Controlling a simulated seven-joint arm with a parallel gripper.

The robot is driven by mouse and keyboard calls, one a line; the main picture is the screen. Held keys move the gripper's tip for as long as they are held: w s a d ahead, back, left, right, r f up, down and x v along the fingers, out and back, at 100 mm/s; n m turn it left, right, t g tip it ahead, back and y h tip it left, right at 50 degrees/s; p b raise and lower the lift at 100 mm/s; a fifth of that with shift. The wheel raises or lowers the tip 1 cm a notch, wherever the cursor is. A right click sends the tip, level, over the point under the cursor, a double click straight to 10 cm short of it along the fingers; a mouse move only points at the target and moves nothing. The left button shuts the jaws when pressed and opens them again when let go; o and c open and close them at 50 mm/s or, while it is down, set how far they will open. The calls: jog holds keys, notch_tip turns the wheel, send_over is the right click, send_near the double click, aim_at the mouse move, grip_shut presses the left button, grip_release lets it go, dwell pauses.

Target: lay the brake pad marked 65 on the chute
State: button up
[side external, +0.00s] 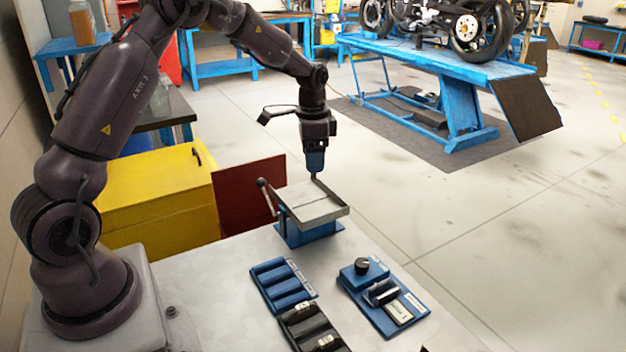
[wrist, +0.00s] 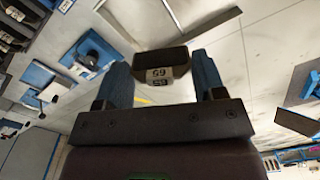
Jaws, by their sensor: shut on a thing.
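My gripper (side external: 315,172) points down above the grey, shallow-rimmed tray of the chute (side external: 322,207), which sits on a blue stand. In the wrist view my gripper (wrist: 164,68) is shut on a dark brake pad (wrist: 166,57) with a pale label reading 65. The pad sits between the two blue fingertips. In the side view the pad is small and mostly hidden at the fingertips; I cannot tell whether it touches the tray. The chute tray (wrist: 190,10) also shows at the top of the wrist view, beyond the pad.
A lever with a ball end (side external: 263,184) stands at the tray's left. On the bench are a blue slotted rack (side external: 283,286), a black rack (side external: 312,328) with labelled pads, and a blue fixture (side external: 385,300) with a black knob. A dark red panel (side external: 246,192) stands behind the chute.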

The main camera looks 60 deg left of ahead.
jog(key=shift+s+d+f+n, duration=0.1)
jog(key=shift+s+n, duration=0.05)
jog(key=shift+n, duration=0.15)
jog(key=shift+f, duration=3.1)
jog(key=shift+f, duration=1.1)
jog(key=o, duration=1)
jog(key=shift+r, duration=0.1)
jog(key=shift+r, duration=3.45)
